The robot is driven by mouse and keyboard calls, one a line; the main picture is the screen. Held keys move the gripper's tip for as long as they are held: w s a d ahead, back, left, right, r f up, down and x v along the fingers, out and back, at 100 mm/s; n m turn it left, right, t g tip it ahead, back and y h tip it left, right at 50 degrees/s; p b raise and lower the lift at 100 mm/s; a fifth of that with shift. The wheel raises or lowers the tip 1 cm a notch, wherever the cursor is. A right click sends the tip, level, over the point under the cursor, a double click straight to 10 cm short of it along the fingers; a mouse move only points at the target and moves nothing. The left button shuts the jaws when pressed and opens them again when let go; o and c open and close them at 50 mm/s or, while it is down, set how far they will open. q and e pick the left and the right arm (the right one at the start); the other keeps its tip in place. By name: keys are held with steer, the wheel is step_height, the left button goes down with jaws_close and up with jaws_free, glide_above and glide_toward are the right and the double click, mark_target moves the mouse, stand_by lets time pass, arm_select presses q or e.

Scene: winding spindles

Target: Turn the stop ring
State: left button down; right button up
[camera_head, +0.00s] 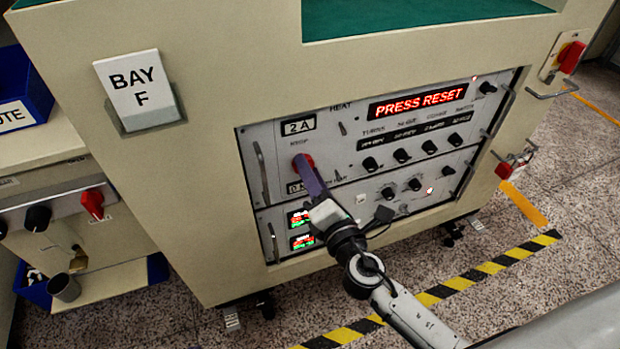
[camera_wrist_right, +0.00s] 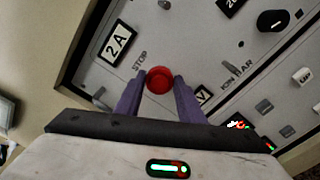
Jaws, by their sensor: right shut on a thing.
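The red stop knob (camera_head: 304,161) sits on the grey control panel below the "2 A" label, under the word STOP. In the right wrist view the red knob (camera_wrist_right: 159,80) lies between the tips of two purple fingers. My right gripper (camera_head: 308,168) is at the panel with its fingers shut on the knob, one finger on each side. In the head view the fingers cover part of the knob. A separate ring around the knob cannot be made out. My left gripper is in neither view.
The display (camera_head: 418,101) reads PRESS RESET. Several black knobs (camera_head: 402,155) and metal handles (camera_head: 262,172) stand out from the panel near my right arm. A BAY F sign (camera_head: 140,88) is at upper left. A red switch (camera_head: 571,57) is at the far right corner.

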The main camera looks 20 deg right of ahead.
steer(key=shift+m+b, duration=0.45)
steer(key=shift+m, duration=0.55)
steer(key=o, duration=0.9)
steer(key=shift+c, duration=0.2)
steer(key=shift+o, duration=0.9)
